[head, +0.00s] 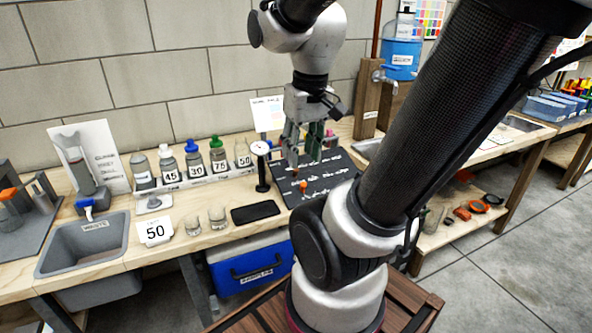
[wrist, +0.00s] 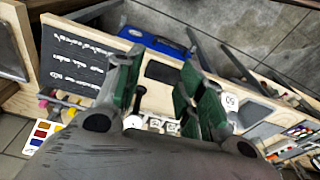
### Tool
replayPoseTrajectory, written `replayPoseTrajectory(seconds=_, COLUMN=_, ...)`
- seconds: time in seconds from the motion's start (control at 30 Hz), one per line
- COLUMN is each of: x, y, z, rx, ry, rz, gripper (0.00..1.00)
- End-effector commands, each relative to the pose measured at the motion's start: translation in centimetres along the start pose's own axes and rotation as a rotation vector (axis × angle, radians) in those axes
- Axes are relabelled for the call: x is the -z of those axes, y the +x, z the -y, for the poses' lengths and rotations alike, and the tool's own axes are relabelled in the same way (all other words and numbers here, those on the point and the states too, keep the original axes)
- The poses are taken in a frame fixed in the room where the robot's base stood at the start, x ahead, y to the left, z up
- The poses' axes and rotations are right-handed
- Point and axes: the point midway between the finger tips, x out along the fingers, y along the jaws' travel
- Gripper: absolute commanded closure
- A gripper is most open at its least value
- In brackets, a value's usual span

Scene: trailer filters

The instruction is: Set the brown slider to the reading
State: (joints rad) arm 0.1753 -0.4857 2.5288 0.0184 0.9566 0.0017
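A black board (head: 325,181) with rows of white writing lies on the bench; it also shows in the wrist view (wrist: 85,58). An orange knob (head: 303,186) stands on its left part, with a smaller reddish one (head: 294,173) just behind it. I cannot tell which, if either, is the brown slider. A round white dial (head: 260,148) on a black post stands left of the board; its reading is too small to make out. My gripper (head: 303,152) hangs over the back left of the board, fingers apart and empty. It also shows open in the wrist view (wrist: 163,62).
A card reading 50 (head: 155,232), small glasses (head: 217,217) and a black pad (head: 255,212) lie left of the board. Labelled bottles (head: 194,160) stand along the wall. A grey sink (head: 85,245) is at the left.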

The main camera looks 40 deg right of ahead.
Motion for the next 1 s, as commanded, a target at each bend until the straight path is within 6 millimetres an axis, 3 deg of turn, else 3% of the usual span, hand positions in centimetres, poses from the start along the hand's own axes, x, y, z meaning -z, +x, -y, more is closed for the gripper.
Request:
replayPoseTrajectory(seconds=0.2, x=4.2, y=7.4, z=-3.7, rx=0.029, ry=0.202, rz=0.095, gripper=0.61)
replayPoseTrajectory(seconds=0.4, x=8.9, y=14.1, z=-7.6, rx=0.034, ry=0.337, rz=0.019, gripper=0.61)
replayPoseTrajectory(seconds=0.47, x=10.8, y=15.5, z=-8.6, rx=0.026, ry=0.358, rz=-0.038, gripper=0.61)
replayPoseTrajectory(seconds=0.63, x=15.6, y=15.0, z=-10.2, rx=-0.008, ry=0.363, rz=-0.228, gripper=0.61)
replayPoseTrajectory(seconds=0.77, x=16.5, y=15.3, z=-10.6, rx=-0.021, ry=0.353, rz=-0.267, gripper=0.61)
replayPoseTrajectory(seconds=1.0, x=17.4, y=18.9, z=-10.8, rx=-0.021, ry=0.351, rz=-0.264, gripper=0.61)
